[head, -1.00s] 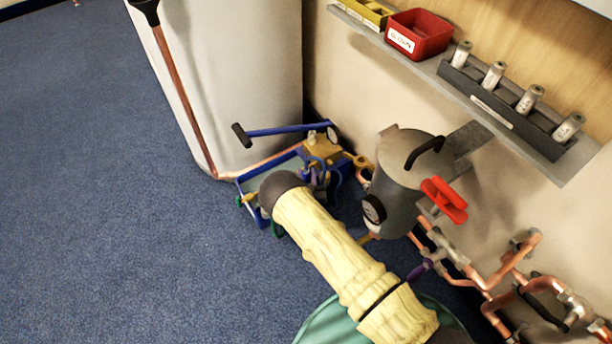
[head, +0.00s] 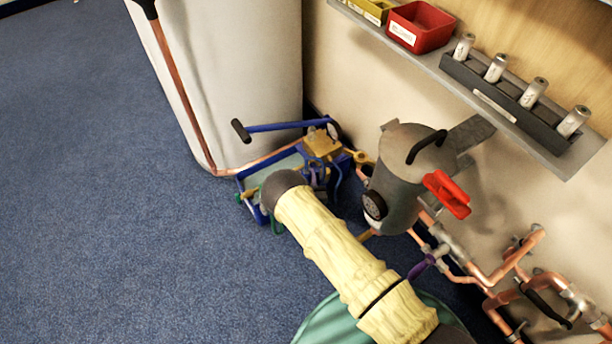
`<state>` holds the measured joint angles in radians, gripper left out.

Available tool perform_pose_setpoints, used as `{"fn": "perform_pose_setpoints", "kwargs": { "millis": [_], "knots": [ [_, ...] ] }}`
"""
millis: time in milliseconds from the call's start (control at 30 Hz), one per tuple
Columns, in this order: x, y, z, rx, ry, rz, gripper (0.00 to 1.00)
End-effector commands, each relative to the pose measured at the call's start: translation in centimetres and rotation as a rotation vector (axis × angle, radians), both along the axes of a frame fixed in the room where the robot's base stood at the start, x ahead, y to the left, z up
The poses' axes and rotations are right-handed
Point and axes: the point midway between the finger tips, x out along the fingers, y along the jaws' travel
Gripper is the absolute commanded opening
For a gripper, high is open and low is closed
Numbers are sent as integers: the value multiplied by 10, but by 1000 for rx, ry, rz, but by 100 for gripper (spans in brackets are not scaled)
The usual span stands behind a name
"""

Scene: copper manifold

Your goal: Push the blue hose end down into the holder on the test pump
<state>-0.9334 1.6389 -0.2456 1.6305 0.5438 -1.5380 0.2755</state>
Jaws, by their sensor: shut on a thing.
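The test pump (head: 322,146) stands on the floor in the corner, with a blue frame, a brass-coloured block and a blue lever with a black grip. Thin blue hose (head: 318,168) loops beside the block. I cannot make out the hose end or the holder. My arm, in a cream sleeve, reaches from the bottom right to the pump's near side. Its dark rounded wrist covers part of the pump, and my gripper's fingers are hidden beyond it.
A grey canister (head: 408,175) with a dial and red handle stands right of the pump. Copper pipes (head: 500,272) run along the wall at right. A large white cylinder (head: 238,75) rises behind the pump. A shelf (head: 440,72) holds a red bin (head: 420,27). Blue carpet at left is clear.

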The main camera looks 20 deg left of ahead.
Motion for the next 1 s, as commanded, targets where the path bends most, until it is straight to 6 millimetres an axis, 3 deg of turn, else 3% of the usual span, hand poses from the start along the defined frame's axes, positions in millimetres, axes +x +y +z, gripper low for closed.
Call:
{"fn": "perform_pose_setpoints", "kwargs": {
  "millis": [1000],
  "knots": [
    [0,0,-4,1,-1,0,0]
  ]
}}
